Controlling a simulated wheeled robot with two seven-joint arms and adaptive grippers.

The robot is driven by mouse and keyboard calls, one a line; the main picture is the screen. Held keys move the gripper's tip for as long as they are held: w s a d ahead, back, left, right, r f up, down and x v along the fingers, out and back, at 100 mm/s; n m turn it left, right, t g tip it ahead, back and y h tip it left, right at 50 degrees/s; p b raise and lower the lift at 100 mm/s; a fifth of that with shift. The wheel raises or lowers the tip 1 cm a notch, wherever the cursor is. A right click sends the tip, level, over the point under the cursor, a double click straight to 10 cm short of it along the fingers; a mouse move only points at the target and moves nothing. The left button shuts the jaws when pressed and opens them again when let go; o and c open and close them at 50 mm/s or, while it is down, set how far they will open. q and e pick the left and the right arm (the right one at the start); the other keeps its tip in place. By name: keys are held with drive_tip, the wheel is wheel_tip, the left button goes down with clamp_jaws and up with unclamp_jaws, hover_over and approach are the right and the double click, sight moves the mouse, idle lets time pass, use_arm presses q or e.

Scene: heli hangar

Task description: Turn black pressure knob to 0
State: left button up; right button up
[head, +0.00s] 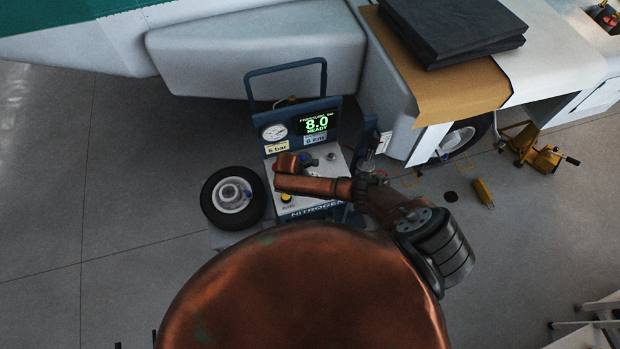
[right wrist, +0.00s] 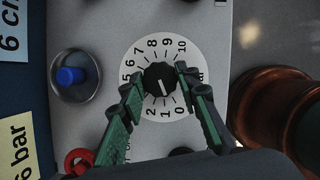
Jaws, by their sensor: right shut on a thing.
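The black pressure knob (right wrist: 159,79) sits in the middle of a round white dial (right wrist: 143,50) numbered up to 10 in the right wrist view. My right gripper (right wrist: 160,82) has its green fingers on both sides of the knob, shut on it. A light line on the knob slants; I cannot tell which end is the pointer. In the head view the nitrogen cart's lit display (head: 317,123) reads 8.0 and READY. My copper arm covers part of the cart's panel there, and the knob and right gripper are hidden. My left gripper is in neither view.
A blue knob (right wrist: 70,76) and a red knob (right wrist: 78,160) are near the dial. The cart has a round gauge (head: 274,132) and a tall blue handle (head: 286,67). A wheel (head: 232,198) lies left of the cart. Yellow floor equipment (head: 540,155) stands at the right.

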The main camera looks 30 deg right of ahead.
drive_tip(key=shift+n+p, duration=0.3)
drive_tip(key=shift+n, duration=0.3)
drive_tip(key=shift+t, duration=0.3)
drive_tip(key=o, duration=1.2)
drive_tip(key=shift+c, duration=0.2)
drive_tip(key=shift+r, duration=0.1)
drive_tip(key=v, duration=1.1)
drive_tip(key=shift+a+r, duration=0.2)
drive_tip(key=shift+r, duration=0.15)
drive_tip(key=shift+s, duration=0.1)
